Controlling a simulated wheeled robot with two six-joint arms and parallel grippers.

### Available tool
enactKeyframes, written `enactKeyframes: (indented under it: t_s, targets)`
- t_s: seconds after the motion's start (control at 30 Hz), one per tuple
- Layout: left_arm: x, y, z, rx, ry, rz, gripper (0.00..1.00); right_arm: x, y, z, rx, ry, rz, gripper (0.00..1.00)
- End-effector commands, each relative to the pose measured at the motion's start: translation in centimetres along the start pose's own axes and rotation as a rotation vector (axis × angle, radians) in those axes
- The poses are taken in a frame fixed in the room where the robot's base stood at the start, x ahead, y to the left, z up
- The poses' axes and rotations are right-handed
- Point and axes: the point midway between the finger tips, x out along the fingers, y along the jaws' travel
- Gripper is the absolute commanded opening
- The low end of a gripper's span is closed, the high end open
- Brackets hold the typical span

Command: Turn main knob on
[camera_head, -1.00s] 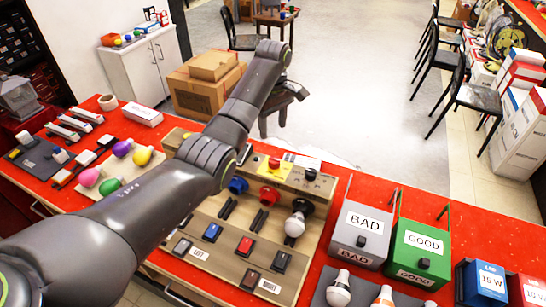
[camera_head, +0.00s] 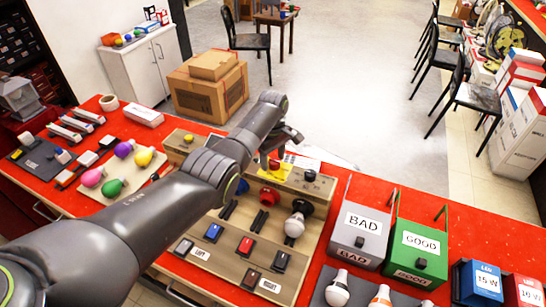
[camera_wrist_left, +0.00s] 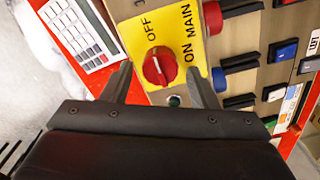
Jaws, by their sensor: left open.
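The main knob (camera_wrist_left: 158,66) is red and round with a white mark. It sits on a yellow plate (camera_wrist_left: 190,22) lettered OFF and ON MAIN, and its mark lies nearer OFF than I can judge exactly. In the head view the yellow plate (camera_head: 283,174) is at the back of the sloped control panel (camera_head: 215,263). My left gripper (camera_head: 270,150) hangs over the plate, pointing down. In the left wrist view its two fingers (camera_wrist_left: 160,76) are apart, one on each side of the knob. I cannot tell whether they touch it. My right gripper is out of view.
The panel carries a black button (camera_head: 310,175), a red socket (camera_head: 269,195), a socket with a bulb (camera_head: 294,226) and several switches. Grey BAD (camera_head: 345,249) and green GOOD (camera_head: 402,273) boxes stand to the right. Colored bulbs (camera_head: 123,149) lie to the left.

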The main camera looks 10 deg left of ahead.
Motion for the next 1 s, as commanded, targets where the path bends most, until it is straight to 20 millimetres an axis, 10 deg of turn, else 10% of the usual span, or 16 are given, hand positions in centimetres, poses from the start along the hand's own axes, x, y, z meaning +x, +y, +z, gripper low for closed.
enactKeyframes:
  t_s: [0.43, 1.0]
  targets:
    - [-0.05, 0.02, 0.01, 0.000, 0.000, 0.000, 0.09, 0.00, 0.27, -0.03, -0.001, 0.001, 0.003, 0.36]
    - [-0.11, 0.18, 0.02, 0.209, 0.000, 0.001, 0.09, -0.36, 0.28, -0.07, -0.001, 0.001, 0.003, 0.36]
